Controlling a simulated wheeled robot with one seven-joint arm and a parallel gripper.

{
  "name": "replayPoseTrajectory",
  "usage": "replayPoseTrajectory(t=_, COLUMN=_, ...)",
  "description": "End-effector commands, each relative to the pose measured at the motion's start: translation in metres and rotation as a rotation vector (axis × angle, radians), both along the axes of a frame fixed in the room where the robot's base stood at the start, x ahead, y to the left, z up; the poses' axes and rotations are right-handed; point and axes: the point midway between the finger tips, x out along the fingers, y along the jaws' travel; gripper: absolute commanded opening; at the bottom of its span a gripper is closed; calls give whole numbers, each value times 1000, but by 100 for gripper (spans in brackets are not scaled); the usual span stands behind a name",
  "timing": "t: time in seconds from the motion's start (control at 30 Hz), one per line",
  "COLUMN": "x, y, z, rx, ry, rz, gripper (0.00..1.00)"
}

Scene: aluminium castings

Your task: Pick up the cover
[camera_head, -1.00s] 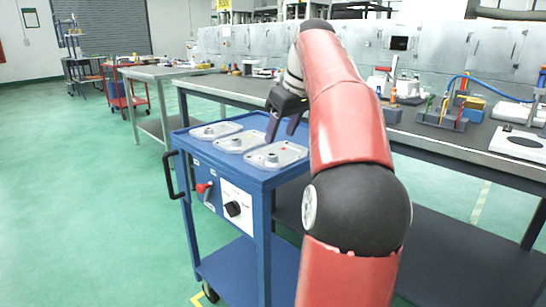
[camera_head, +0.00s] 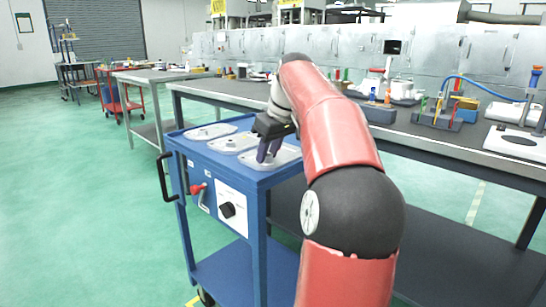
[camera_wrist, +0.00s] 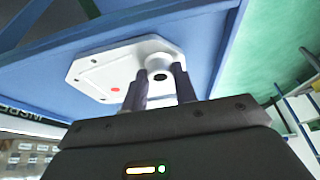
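Three pale grey metal covers lie in a row on the blue cart's top: a far one (camera_head: 209,132), a middle one (camera_head: 232,144) and a near one (camera_head: 284,160). My gripper (camera_head: 267,158) points down at the near cover and partly hides it. In the wrist view this cover (camera_wrist: 105,65) has a red dot and a round raised boss with a dark hole. My gripper's two fingers (camera_wrist: 161,88) stand apart, with the boss showing between their tips. I cannot tell whether they touch it.
The blue cart (camera_head: 257,183) has a handle, a red lever and a black knob at its front. A long workbench (camera_head: 450,148) with fixtures and tools stands behind and to the right. The green floor at left is clear.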

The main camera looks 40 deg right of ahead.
Motion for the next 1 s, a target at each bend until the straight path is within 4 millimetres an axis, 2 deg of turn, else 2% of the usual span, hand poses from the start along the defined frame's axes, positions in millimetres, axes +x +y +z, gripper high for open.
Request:
replayPoseTrajectory(t=0.03, x=0, y=0, z=0, rx=0, ry=0, rz=0, gripper=21)
replayPoseTrajectory(t=0.2, x=0, y=0, z=0, rx=0, ry=0, rz=0, gripper=0)
replayPoseTrajectory(t=0.57, x=1, y=1, z=4, rx=-1, ry=-2, rz=1, gripper=0)
replayPoseTrajectory(t=1.0, x=10, y=13, z=37, rx=-1, ry=-2, rz=4, gripper=0)
